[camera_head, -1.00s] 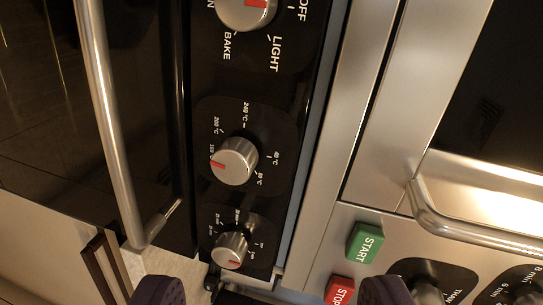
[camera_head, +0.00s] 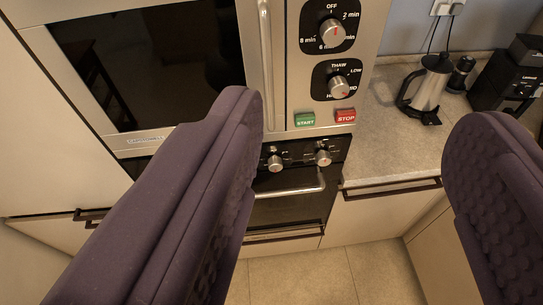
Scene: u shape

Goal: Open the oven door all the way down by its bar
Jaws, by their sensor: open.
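The oven (camera_head: 308,208) stands below the microwave, and its dark door looks shut. Its silver bar handle (camera_head: 292,191) runs across the top of the door. The left part of the oven is hidden behind my gripper's left finger. My gripper (camera_head: 350,170) shows as two large purple fingers, wide apart, with nothing between them. The bar shows in the gap between the fingers, farther away and apart from them. The oven's black control panel (camera_head: 300,155) with silver knobs sits just above the door.
A microwave (camera_head: 150,65) with a vertical handle (camera_head: 266,60) sits above the oven. A counter (camera_head: 395,140) on the right holds a metal kettle (camera_head: 430,85) and a black machine (camera_head: 510,80). Drawer handles (camera_head: 392,189) stick out. Open floor (camera_head: 300,275) lies below.

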